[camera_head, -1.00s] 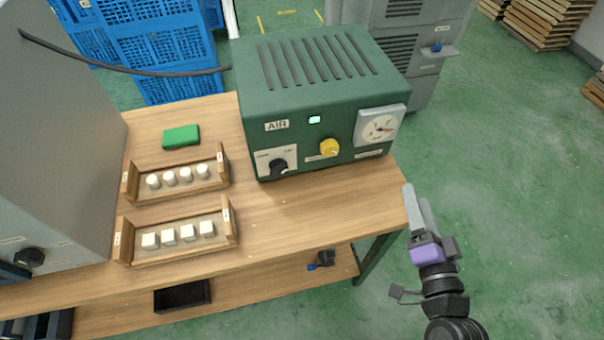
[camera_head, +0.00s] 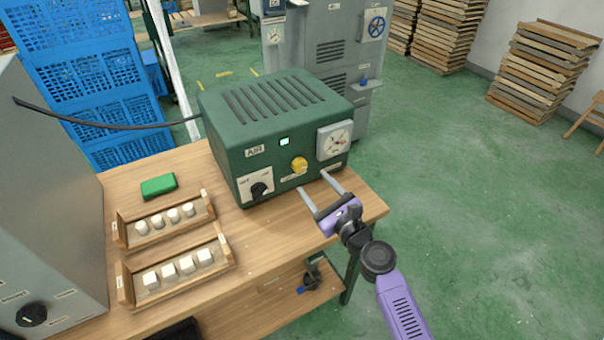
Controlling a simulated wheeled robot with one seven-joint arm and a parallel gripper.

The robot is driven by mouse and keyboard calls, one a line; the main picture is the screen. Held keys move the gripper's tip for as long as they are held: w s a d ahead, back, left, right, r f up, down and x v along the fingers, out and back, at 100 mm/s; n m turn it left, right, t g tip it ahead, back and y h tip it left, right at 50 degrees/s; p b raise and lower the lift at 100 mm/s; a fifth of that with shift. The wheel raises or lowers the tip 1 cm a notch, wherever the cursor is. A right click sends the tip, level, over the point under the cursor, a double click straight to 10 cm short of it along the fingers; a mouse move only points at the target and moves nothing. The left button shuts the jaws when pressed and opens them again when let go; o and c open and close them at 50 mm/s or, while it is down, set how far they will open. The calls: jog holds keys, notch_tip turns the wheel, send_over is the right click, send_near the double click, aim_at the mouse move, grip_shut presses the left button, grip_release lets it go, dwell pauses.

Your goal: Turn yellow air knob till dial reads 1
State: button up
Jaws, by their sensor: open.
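The green air box (camera_head: 270,150) stands on the wooden bench, with a lit green lamp and an AIR label on its front. The yellow knob (camera_head: 299,165) sits on the front face, left of the white dial (camera_head: 335,141). The dial has a dark needle and some red marking, but its numbers are too small to read. My gripper (camera_head: 317,186) is open and empty, in front of the box, below and a little right of the knob in the picture. Its two fingers point toward the box. I see no contact with the knob.
A black switch (camera_head: 260,190) is on the box's front, left of the knob. Two wooden trays with white pieces (camera_head: 165,221) (camera_head: 177,269) and a green block (camera_head: 158,185) lie on the bench to the left. A grey cabinet (camera_head: 45,200) stands at far left.

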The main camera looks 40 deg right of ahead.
aim_at(302, 168)
jog(key=shift+x, duration=3.15)
jog(key=shift+d, duration=0.1)
grip_shut()
